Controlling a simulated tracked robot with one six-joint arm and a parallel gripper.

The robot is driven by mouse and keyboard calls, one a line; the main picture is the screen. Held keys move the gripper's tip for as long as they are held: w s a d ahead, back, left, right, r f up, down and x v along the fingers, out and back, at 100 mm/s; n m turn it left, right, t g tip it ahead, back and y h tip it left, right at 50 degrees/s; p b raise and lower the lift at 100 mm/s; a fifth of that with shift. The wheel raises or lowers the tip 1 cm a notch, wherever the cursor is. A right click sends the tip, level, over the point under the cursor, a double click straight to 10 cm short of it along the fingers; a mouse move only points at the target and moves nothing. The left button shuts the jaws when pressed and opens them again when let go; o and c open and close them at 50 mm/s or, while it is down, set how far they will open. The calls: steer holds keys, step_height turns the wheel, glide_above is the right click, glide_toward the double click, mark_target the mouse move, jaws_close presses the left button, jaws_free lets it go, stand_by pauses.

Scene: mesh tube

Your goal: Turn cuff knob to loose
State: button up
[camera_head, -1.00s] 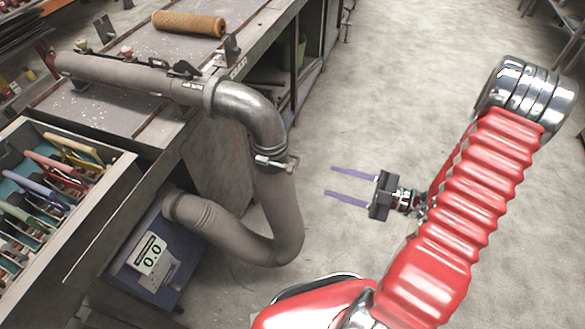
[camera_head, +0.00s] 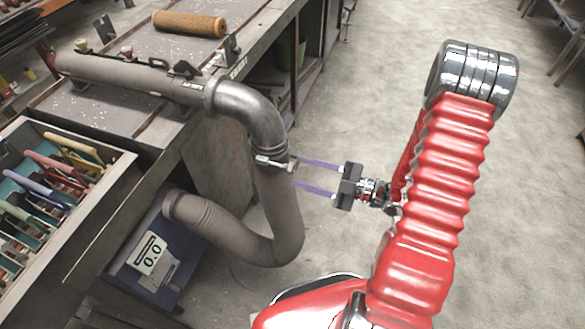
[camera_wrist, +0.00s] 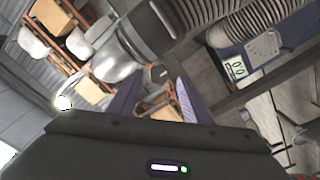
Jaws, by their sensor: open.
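The metal cuff (camera_head: 268,160) is clamped around the grey hose just below the shiny elbow (camera_head: 250,110). Its small knob (camera_head: 291,167) sticks out on the right side. My gripper (camera_head: 297,173) is open, its two purple fingers pointing left at the cuff. The fingertips are close to the knob; whether they touch it, I cannot tell. In the wrist view, a small dark knob-like part (camera_wrist: 158,73) shows beyond and between the fingertips of my gripper (camera_wrist: 158,79). Nothing is held.
The grey hose (camera_head: 280,215) bends down to a blue box with a 0.0 display (camera_head: 150,252). The straight tube (camera_head: 130,75) lies along the bench (camera_head: 100,112). A tray of coloured tools (camera_head: 40,190) stands at left. The floor right of my arm is open.

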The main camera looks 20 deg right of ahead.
mark_target(293, 170)
steer(key=shift+x, duration=2.2)
steer(key=shift+c, duration=0.6)
steer(key=c, duration=0.9)
steer(key=shift+d, duration=0.2)
steer(key=shift+s+a, duration=0.1)
steer(key=shift+a, duration=0.05)
